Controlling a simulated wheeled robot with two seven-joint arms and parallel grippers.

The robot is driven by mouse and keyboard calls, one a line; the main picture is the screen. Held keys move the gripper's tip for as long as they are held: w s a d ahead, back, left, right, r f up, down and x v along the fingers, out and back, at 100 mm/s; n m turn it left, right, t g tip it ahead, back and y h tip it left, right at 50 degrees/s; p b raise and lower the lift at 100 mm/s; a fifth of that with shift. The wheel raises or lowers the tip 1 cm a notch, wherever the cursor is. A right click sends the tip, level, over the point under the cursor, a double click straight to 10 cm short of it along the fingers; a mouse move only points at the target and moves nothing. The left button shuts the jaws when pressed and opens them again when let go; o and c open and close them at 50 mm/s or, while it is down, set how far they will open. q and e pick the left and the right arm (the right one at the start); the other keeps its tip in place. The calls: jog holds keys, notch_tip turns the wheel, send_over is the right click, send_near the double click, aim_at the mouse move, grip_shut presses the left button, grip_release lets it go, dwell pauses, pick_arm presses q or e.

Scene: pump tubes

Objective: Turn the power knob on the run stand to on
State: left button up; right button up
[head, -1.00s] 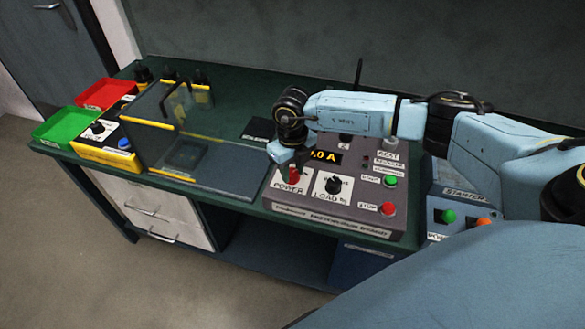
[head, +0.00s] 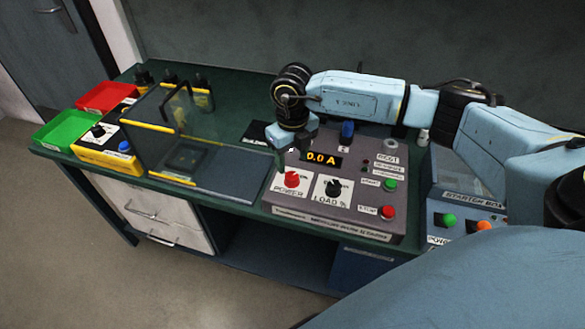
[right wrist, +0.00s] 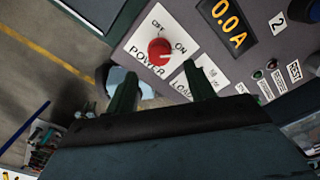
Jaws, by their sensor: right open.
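The grey run stand (head: 335,221) sits at the front of the green bench. Its red power knob (head: 292,179) is at the front left, on a white plate marked POWER. In the right wrist view the red knob (right wrist: 160,51) shows between the labels OFF and ON; I cannot tell surely which one it points to. My right gripper (head: 283,157) is open and empty, just above and behind the knob, not touching it. In the right wrist view its two fingers (right wrist: 161,82) are spread apart below the knob. My left gripper is not in view.
The display (head: 320,158) reads 0.0 A. Beside the power knob is a black load knob (head: 332,188); green (head: 389,185) and red (head: 387,212) buttons are to the right. A clear guarded box (head: 160,130) stands left. A starter box (head: 465,205) stands right.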

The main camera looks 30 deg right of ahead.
aim_at(293, 176)
notch_tip(293, 176, up, 8)
jog(key=shift+f, duration=0.15)
dwell(0.5)
